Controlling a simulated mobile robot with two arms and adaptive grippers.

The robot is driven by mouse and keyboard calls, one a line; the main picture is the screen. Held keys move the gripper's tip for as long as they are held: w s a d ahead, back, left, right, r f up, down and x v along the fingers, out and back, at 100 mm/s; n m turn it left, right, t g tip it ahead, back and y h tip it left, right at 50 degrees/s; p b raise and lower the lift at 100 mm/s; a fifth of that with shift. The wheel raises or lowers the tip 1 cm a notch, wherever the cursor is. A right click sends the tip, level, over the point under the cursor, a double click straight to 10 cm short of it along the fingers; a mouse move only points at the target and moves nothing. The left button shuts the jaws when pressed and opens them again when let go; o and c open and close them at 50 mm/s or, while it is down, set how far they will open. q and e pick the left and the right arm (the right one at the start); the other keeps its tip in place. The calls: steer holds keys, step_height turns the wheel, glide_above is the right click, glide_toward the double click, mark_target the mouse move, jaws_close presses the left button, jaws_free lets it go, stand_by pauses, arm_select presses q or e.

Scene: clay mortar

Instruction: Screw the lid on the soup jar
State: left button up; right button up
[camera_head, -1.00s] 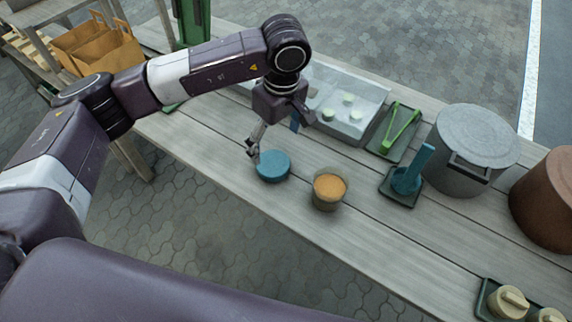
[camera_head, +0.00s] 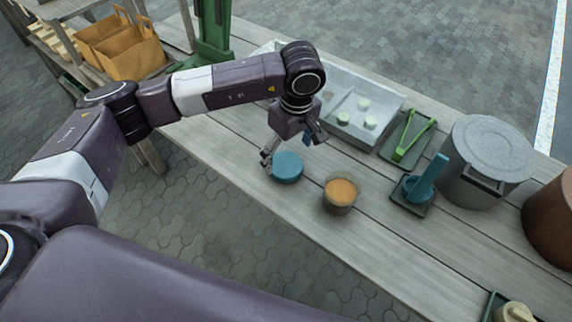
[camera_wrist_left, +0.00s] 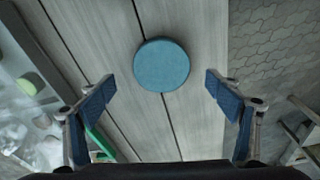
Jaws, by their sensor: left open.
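The blue round lid (camera_head: 287,166) lies flat on the wooden table, left of the soup jar. The soup jar (camera_head: 340,197) stands upright and uncovered, with orange soup showing at its top. My left gripper (camera_head: 287,152) is beside and above the lid in the head view, its far finger partly hidden. In the left wrist view the gripper (camera_wrist_left: 160,95) is open, with blue finger pads wide apart. The lid (camera_wrist_left: 161,65) shows ahead of and between the fingers, with nothing held. The jar is not in the wrist view. My right gripper is not in view.
Behind stand a clear case (camera_head: 350,105) with pale round items, a tray with green tongs (camera_head: 413,138) and a blue ladle-like tool on a rest (camera_head: 424,183). A grey pot (camera_head: 485,165) and a brown pot (camera_head: 552,218) stand right.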

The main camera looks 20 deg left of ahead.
mark_target(286, 164)
arm_select(q)
steer(key=f, duration=0.4)
steer(key=shift+a+p, duration=0.25)
steer(key=shift+p, duration=0.1)
steer(key=shift+c, duration=0.2)
steer(key=c, duration=0.9)
